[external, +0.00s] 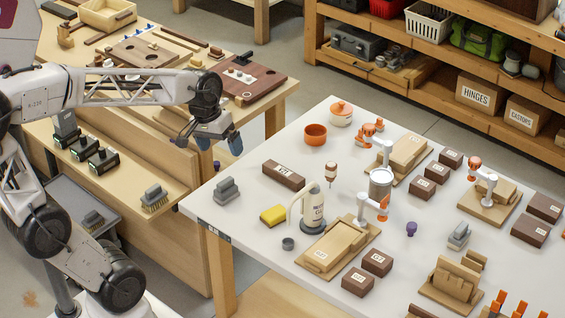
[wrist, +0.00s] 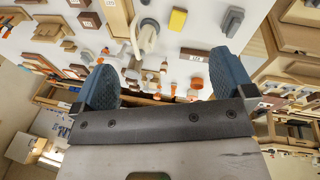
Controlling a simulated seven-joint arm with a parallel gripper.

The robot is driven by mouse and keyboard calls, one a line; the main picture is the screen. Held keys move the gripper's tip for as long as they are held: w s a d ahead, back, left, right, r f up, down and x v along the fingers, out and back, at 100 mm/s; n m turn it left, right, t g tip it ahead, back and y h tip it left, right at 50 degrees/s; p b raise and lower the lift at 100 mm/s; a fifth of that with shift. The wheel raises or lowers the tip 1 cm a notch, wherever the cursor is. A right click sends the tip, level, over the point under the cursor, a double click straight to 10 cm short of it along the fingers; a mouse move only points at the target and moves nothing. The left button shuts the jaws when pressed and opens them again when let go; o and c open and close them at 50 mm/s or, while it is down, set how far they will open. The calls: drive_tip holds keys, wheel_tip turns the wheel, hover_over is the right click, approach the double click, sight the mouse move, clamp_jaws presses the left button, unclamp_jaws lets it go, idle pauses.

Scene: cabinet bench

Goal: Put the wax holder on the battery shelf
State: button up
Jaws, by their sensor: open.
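My gripper (external: 208,144) is open, its blue fingers apart, in the air beside the bench's left edge. In the wrist view my gripper (wrist: 166,78) has nothing between its fingers. I cannot tell for sure which object is the wax holder. Small candidates on the white bench are a dark cup (external: 288,243), an orange pot (external: 315,134) and a purple piece (external: 411,229).
The white bench (external: 258,222) holds a yellow sponge (external: 273,214), a grey brush (external: 227,190), a jug (external: 311,209), labelled dark boxes (external: 284,175) and wooden fixtures (external: 340,244). A wooden workbench (external: 190,60) with tools stands behind my arm. Storage shelves (external: 435,85) stand at the back.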

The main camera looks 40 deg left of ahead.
drive_tip(key=s+a+f+m+y, duration=0.1)
drive_tip(key=s+a+m+y, duration=0.1)
drive_tip(key=s+a, duration=0.3)
drive_tip(key=s, duration=0.4)
drive_tip(key=shift+a+f+t, duration=0.3)
drive_tip(key=shift+f+t, duration=0.1)
drive_tip(key=shift+w, duration=0.15)
drive_tip(key=w+d+r+n, duration=0.1)
drive_tip(key=w+d+n, duration=0.15)
drive_tip(key=w, duration=0.35)
drive_tip(key=w+d+r+n+h, duration=0.1)
drive_tip(key=w+d, duration=0.2)
drive_tip(key=w, duration=0.3)
drive_tip(key=w+d+r+n, duration=0.1)
drive_tip(key=w+d, duration=0.2)
drive_tip(key=w, duration=0.3)
drive_tip(key=w+d+f+n+g+h, duration=0.1)
drive_tip(key=w+d+f+n, duration=0.1)
drive_tip(key=w+d, duration=0.55)
drive_tip(key=w+d+f+n, duration=0.1)
drive_tip(key=w+d+n, duration=0.2)
drive_tip(key=w+d, duration=0.45)
drive_tip(key=n+g+h, duration=0.2)
drive_tip(key=n, duration=0.7)
approach(459, 226)
drive_tip(key=shift+m, duration=0.25)
drive_tip(key=x, duration=0.4)
drive_tip(key=shift+s+f, duration=0.1)
drive_tip(key=shift+f, duration=0.25)
drive_tip(key=shift+d+f, duration=0.2)
